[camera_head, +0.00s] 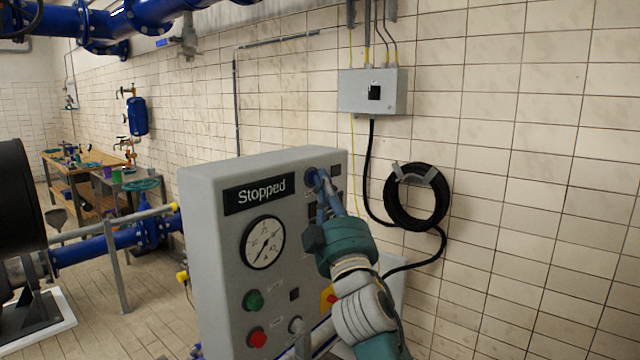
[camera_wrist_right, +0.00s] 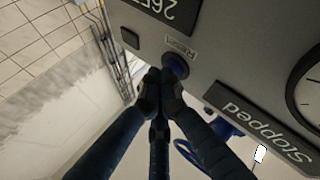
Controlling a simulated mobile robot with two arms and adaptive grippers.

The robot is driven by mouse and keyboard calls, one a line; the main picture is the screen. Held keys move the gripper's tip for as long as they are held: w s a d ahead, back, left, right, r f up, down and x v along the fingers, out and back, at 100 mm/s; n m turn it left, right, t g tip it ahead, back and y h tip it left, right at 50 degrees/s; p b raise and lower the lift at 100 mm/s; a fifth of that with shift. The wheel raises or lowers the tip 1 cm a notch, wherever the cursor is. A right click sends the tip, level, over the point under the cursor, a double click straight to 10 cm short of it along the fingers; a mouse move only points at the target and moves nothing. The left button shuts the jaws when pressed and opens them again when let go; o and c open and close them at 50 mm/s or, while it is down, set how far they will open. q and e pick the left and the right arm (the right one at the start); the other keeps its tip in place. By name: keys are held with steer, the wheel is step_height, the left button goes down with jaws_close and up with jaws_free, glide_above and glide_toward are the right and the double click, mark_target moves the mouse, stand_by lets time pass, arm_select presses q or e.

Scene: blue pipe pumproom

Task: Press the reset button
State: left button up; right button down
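The grey control panel (camera_head: 215,290) stands in front of the tiled wall, with a display reading "Stopped" (camera_head: 259,192). The blue reset button (camera_head: 311,177) is at the panel's upper right, partly covered by my right gripper (camera_head: 319,183). In the right wrist view the round blue button (camera_wrist_right: 176,67) sits below a small "Reset" label (camera_wrist_right: 181,46). My right gripper's fingertips (camera_wrist_right: 160,76) are together and empty, right beside the button's edge. I cannot tell whether they touch it. My left gripper is not in view.
Below the gauge (camera_head: 263,243) are a green button (camera_head: 253,300) and a red button (camera_head: 257,337). A grey wall box (camera_head: 362,100) and a coiled black hose (camera_head: 393,205) are behind the panel. Blue pipes and a wooden workbench (camera_head: 70,169) are at left.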

steer(key=shift+s, duration=0.1)
stand_by(0.3)
steer(key=shift+s+d+p, duration=0.2)
steer(key=shift+p, duration=0.1)
steer(key=s+d+p, duration=0.3)
steer(key=d, duration=0.2)
steer(key=shift+s, duration=0.25)
stand_by(0.6)
